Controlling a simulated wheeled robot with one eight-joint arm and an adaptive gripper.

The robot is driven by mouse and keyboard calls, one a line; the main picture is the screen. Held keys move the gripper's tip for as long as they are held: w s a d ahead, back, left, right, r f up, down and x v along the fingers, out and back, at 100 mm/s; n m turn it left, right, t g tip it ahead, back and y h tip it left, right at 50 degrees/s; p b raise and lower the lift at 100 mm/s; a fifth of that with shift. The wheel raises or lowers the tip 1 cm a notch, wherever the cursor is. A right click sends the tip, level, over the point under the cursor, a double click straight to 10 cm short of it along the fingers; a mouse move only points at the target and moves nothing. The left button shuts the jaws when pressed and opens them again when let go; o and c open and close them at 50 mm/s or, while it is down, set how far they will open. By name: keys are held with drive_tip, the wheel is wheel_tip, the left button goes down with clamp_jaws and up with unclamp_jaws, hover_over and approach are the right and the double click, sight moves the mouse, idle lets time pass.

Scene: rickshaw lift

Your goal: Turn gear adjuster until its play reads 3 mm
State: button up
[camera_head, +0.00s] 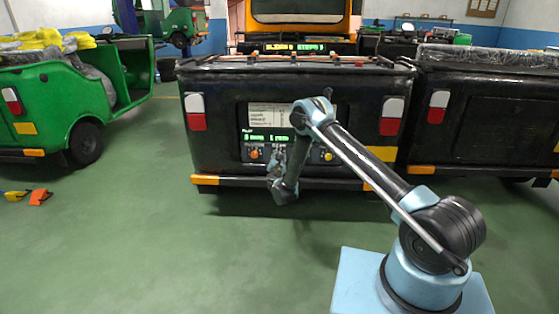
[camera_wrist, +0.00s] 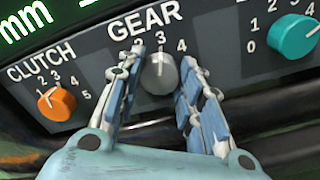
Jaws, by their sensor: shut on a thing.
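The gear adjuster is a grey knob (camera_wrist: 160,76) below the word GEAR in the wrist view. Its white pointer mark points at about 3 on the printed scale. My gripper (camera_wrist: 161,60) is shut on it, with one finger on each side. In the wrist view a green display (camera_wrist: 22,20) shows "mm", with its number cut off. In the head view the display row (camera_head: 268,137) is too small to read surely. My arm hides the gear adjuster there.
An orange CLUTCH knob (camera_wrist: 57,103) sits left of the gear adjuster, and a teal knob (camera_wrist: 292,36) sits to its right. The panel is on the back of a black rickshaw (camera_head: 220,100). A green rickshaw (camera_head: 40,110) stands left. The green floor in front is mostly clear.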

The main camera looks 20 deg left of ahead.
drive_tip(key=shift+d+f+m, duration=0.1)
drive_tip(key=shift+m, duration=0.3)
drive_tip(key=shift+d+m, duration=0.1)
drive_tip(key=shift+m, duration=7.5)
drive_tip(key=o, duration=1.1)
drive_tip(key=shift+c, duration=0.2)
